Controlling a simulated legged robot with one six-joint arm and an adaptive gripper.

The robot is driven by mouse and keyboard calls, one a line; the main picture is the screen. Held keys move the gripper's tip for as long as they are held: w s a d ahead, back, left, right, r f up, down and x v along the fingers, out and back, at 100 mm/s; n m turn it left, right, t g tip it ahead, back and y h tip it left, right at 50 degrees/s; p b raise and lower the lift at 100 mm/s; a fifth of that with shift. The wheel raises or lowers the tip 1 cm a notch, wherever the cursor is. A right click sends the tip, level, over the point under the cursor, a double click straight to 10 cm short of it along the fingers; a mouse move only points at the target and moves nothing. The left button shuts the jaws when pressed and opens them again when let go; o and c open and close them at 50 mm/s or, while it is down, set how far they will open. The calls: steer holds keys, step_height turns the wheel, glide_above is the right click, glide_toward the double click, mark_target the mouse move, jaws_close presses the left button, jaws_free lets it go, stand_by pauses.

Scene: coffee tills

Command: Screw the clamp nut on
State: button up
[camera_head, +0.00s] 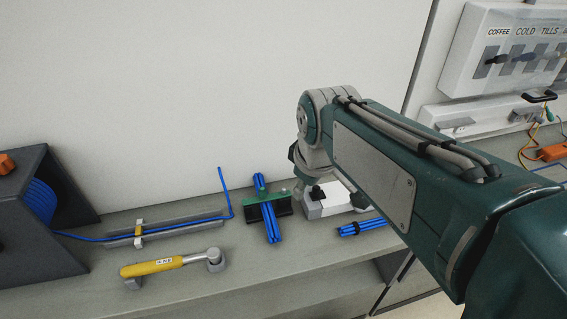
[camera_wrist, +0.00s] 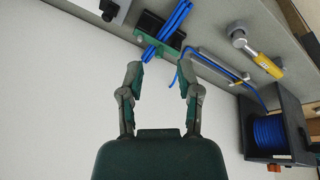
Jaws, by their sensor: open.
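A green clamp bar (camera_head: 266,199) lies across a bundle of blue tubes (camera_head: 272,225) on a dark block on the bench. The clamp (camera_wrist: 170,41) and the tubes (camera_wrist: 180,14) also show in the wrist view, beyond my fingertips. Small pale spots show at the clamp's ends; I cannot tell which, if any, is the clamp nut. My gripper (camera_wrist: 163,72) is open and empty, its two fingers apart and short of the clamp. In the head view my arm hides most of the gripper, just right of the clamp.
A yellow-handled tool (camera_head: 152,267) lies in front on the bench. A blue line runs from a dark spool box (camera_head: 72,200) through a grey channel (camera_head: 185,226). Right of the clamp are a white box (camera_head: 325,203) and another blue bundle (camera_head: 362,227). A wall stands close behind.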

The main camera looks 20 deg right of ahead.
steer(key=w+f+n+g, duration=0.25)
steer(key=w+n, duration=0.35)
steer(key=w, duration=0.4)
steer(key=n, duration=0.5)
glide_above(283, 189)
step_height(283, 189, down, 6)
steer(key=shift+g, duration=0.45)
step_height(283, 189, down, 8)
steer(key=shift+s+f, duration=0.1)
steer(key=shift+f, duration=0.35)
steer(key=shift+c, duration=0.3)
steer(key=shift+r, duration=0.1)
jaws_close()
